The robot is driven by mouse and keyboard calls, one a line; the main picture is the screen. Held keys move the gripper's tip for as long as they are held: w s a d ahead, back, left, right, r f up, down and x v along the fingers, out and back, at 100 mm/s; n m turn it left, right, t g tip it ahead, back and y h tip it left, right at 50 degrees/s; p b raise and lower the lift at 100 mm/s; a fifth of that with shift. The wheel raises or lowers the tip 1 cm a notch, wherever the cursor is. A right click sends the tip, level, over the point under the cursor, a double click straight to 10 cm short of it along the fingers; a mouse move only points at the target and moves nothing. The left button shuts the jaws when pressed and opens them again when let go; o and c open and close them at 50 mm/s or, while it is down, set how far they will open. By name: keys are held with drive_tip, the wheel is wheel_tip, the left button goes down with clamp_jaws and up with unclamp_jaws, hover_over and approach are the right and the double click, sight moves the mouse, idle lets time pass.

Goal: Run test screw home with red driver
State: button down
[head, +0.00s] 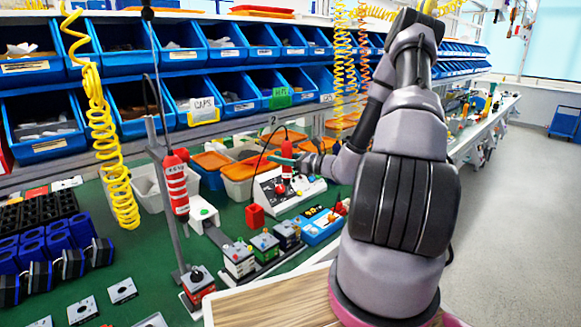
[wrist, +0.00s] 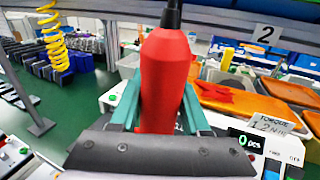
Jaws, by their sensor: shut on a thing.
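My gripper (head: 287,160) has its teal fingers shut on the red driver (head: 287,172), on either side of its body. In the wrist view the red driver (wrist: 165,75) fills the gap between the fingers (wrist: 160,105), with its black cable end at the top. In the head view the driver is upright above the white sloped test unit (head: 268,192). In the wrist view the unit's display (wrist: 246,141) reads "0 pcs", beside a "TORQUE 1.2 Nm" label. The driver's tip and the test screw cannot be made out, so contact between them cannot be told.
A second red driver with white bands (head: 175,184) hangs at the left by a stand. Switch assemblies (head: 239,260) stand on the green bench in front. Orange-lidded bins (head: 240,168) sit behind the test unit. A yellow coiled hose (head: 110,150) hangs at the left.

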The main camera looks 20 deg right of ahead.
sight(285, 178)
drive_tip(key=shift+s+d+f+n+g+y, duration=0.4)
drive_tip(key=shift+s+f, duration=0.35)
drive_tip(key=shift+f, duration=0.3)
drive_tip(key=shift+s+d+f+n+g+y, duration=0.25)
drive_tip(key=shift+s+f+n+g+y, duration=0.15)
drive_tip(key=shift+s+f, duration=0.5)
drive_tip(key=shift+s+d+f+n+g+y, duration=0.35)
drive_tip(key=shift+s+f+g, duration=0.2)
drive_tip(key=shift+f, duration=0.7)
drive_tip(key=c, duration=1.2)
unclamp_jaws()
clamp_jaws()
drive_tip(key=shift+s+d, duration=0.1)
